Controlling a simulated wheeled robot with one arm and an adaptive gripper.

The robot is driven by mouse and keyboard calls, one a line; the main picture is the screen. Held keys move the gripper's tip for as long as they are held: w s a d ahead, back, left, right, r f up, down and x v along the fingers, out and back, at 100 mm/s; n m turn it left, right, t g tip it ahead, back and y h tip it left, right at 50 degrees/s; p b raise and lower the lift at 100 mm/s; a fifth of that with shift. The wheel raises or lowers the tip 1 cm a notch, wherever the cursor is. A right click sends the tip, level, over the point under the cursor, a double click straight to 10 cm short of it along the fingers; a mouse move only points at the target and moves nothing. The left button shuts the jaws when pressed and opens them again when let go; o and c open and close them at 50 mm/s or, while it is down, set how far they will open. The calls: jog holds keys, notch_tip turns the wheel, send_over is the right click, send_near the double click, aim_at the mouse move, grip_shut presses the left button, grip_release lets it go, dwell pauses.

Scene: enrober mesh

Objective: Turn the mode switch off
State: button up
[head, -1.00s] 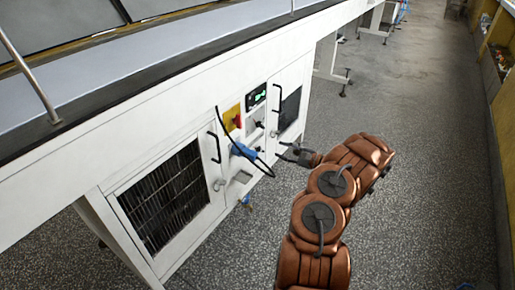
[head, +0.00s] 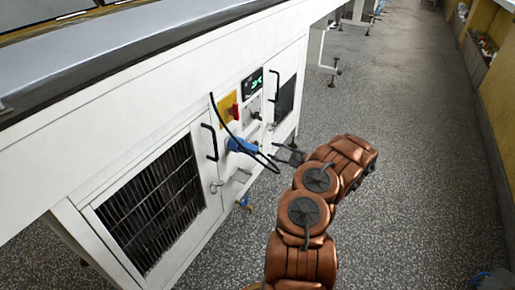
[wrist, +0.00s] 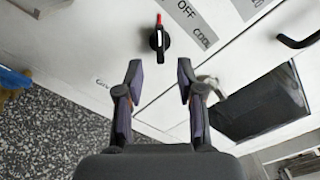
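The mode switch (wrist: 159,40) is a black knob with a red-tipped pointer on the white panel, near the top of the wrist view. Its red tip points to the top of that picture. A grey label strip (wrist: 205,38) reading OFF and COOL runs to its right; I cannot tell which word the pointer meets. My gripper (wrist: 160,80) is open and empty, its two fingers on either side below the knob in the picture, not touching it. In the head view, my gripper (head: 289,154) is in front of the white cabinet, right of the blue plug.
A blue plug (head: 241,146) with a looping black cable sticks out from the cabinet. A red switch on a yellow plate (head: 228,108), a lit display (head: 253,84) and black door handles (head: 211,142) are nearby. The floor (head: 410,150) to the right is clear.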

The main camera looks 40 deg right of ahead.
aim_at(261, 146)
jog(key=b+x, duration=0.1)
jog(key=x, duration=0.6)
jog(key=shift+w+a+b, duration=0.1)
jog(key=shift+w+b, duration=0.1)
jog(key=shift+b, duration=0.2)
grip_shut()
